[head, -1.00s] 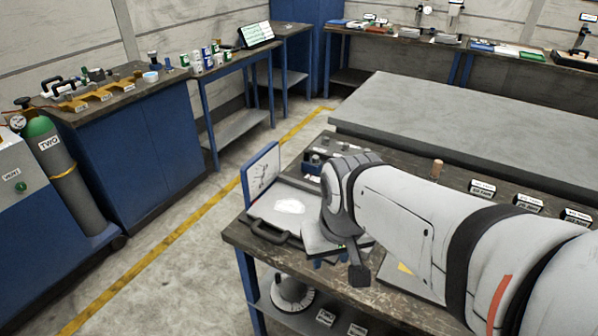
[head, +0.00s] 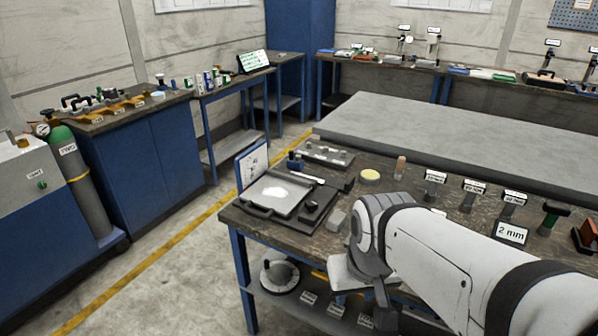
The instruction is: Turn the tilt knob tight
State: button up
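I cannot make out a tilt knob or a microscope arm for certain in the head view. Small upright stands (head: 433,46) are on the far bench, too small to tell whether one carries the knob. My gripper (head: 372,290) is at the front edge of the near workbench (head: 243,216), low in the picture. My white arm reaches in from the lower right and hides part of the bench. The fingers are not clear enough to tell open from shut, and I see nothing held.
A grey slab (head: 440,130) lies behind. A gas cylinder (head: 83,185) stands left. The floor between is clear.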

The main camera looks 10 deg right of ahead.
aim_at(311, 204)
jog(key=u, duration=0.05)
jog(key=i, duration=1)
jog(key=z, duration=0.1)
